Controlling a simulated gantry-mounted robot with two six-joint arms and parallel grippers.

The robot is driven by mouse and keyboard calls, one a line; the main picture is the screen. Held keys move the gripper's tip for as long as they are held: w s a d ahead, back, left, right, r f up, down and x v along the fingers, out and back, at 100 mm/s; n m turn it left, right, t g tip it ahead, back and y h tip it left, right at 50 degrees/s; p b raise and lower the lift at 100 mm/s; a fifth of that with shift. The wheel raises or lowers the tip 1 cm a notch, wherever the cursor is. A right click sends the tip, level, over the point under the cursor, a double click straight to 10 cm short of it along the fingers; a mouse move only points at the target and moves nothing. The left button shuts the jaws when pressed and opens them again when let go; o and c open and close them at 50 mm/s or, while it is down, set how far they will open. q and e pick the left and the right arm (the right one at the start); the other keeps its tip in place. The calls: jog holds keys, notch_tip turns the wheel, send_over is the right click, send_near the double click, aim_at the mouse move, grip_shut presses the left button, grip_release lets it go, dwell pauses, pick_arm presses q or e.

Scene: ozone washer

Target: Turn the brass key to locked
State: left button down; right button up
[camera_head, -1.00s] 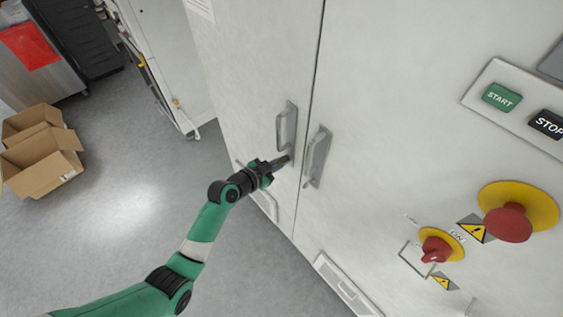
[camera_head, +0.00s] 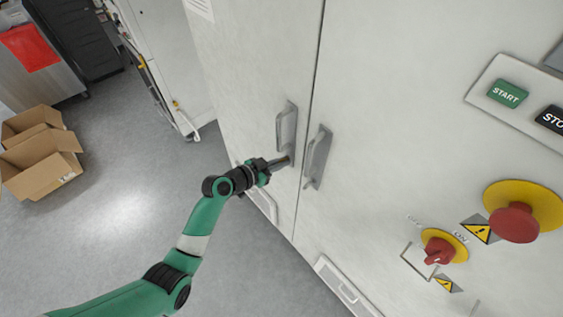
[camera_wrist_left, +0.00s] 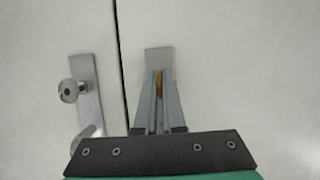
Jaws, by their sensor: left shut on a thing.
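The brass key (camera_wrist_left: 159,83) shows in the left wrist view as a narrow upright strip between my fingers. It is in front of the grey metal plate (camera_wrist_left: 158,58) of one cabinet door. My left gripper (camera_wrist_left: 158,88) is shut on the key, and the fingers hide most of it. In the head view my left gripper (camera_head: 285,161) is at the lower end of the left door's handle plate (camera_head: 287,127). The key cannot be made out there. My right gripper is in neither view.
The other door's handle plate (camera_head: 317,157) is close by across the door seam; its round lock (camera_wrist_left: 70,90) shows in the wrist view. A red rotary switch (camera_head: 438,250) and a red emergency stop (camera_head: 514,222) are at right. Open floor (camera_head: 120,215) is at left, with cardboard boxes (camera_head: 42,165).

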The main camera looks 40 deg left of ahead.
pick_arm(q)
jog(key=c, duration=1)
grip_release()
jog(key=p+v, duration=0.6)
jog(key=v, duration=0.5)
jog(key=shift+s+r, duration=0.15)
jog(key=shift+s, duration=0.1)
